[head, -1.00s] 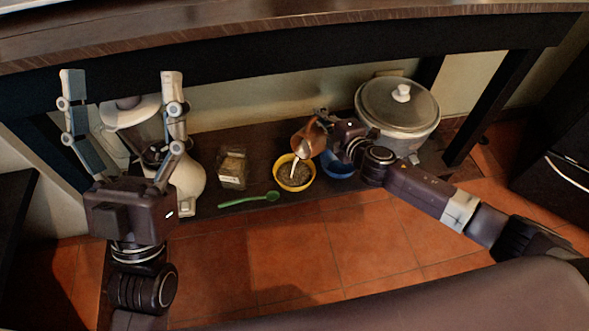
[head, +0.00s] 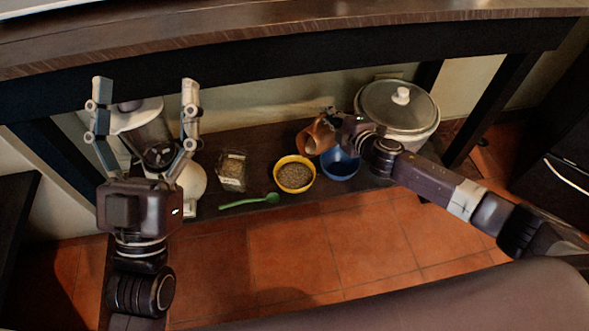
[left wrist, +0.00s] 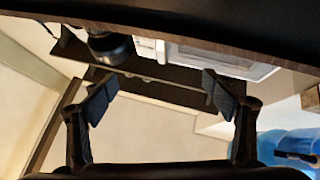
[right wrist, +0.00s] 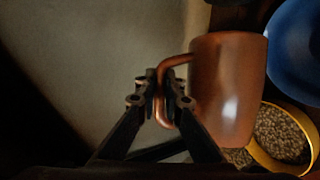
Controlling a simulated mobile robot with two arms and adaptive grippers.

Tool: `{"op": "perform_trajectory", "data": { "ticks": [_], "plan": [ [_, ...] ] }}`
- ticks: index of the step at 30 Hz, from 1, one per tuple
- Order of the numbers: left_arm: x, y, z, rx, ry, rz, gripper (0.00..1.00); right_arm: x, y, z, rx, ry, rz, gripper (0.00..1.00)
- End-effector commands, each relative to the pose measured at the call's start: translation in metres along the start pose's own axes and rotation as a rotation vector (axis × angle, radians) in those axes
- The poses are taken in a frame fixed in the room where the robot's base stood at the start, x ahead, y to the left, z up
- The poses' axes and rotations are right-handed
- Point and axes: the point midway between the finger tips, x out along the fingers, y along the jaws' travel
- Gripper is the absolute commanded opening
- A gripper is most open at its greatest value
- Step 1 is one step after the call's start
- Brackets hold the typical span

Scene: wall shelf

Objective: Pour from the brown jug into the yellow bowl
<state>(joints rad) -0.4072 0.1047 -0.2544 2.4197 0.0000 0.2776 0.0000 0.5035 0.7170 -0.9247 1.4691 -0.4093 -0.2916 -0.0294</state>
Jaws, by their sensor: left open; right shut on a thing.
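The brown jug (head: 316,138) is held in the air just behind and to the right of the yellow bowl (head: 294,186), tilted with its mouth toward the left. My right gripper (head: 333,117) is shut on its handle, which shows clearly in the right wrist view (right wrist: 163,92). The jug's inside is mostly hidden. The yellow bowl stands on the dark shelf board and holds grainy brown-grey stuff; its rim shows below the jug in the right wrist view (right wrist: 268,166). My left gripper (head: 146,92) is open and empty, raised at the left, far from jug and bowl.
A blue bowl (head: 341,170) stands right of the yellow one, close to it. A large lidded pot (head: 398,125) is at the right. A green spoon (head: 250,201) and a packet (head: 232,171) lie left. A white appliance (head: 192,185) stands behind my left gripper. The countertop (head: 290,45) overhangs.

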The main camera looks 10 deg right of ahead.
Motion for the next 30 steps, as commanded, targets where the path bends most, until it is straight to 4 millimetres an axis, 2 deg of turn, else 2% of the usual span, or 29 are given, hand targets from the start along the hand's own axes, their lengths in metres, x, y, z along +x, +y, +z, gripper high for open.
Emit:
{"op": "perform_trajectory", "data": {
  "ticks": [1, 6, 9, 20, 30],
  "plan": [
    [0.002, -0.002, 0.016, 0.004, -0.091, -0.004, 0.79, 0.001, 0.009, 0.005, 0.026, 0.007, -0.011, 0.00],
    [-0.015, -0.010, 0.080, 0.016, -0.399, -0.019, 0.79, 0.000, 0.013, 0.006, 0.066, 0.016, -0.028, 0.00],
    [-0.030, -0.014, 0.105, 0.020, -0.530, -0.026, 0.79, 0.001, 0.014, 0.008, 0.084, 0.020, -0.036, 0.00],
    [-0.041, -0.016, 0.120, 0.022, -0.606, -0.030, 0.79, 0.002, 0.013, 0.009, 0.093, 0.023, -0.040, 0.00],
    [-0.073, -0.022, 0.151, 0.026, -0.811, -0.042, 0.79, 0.002, 0.017, 0.011, 0.120, 0.030, -0.052, 0.00]
  ]
}}
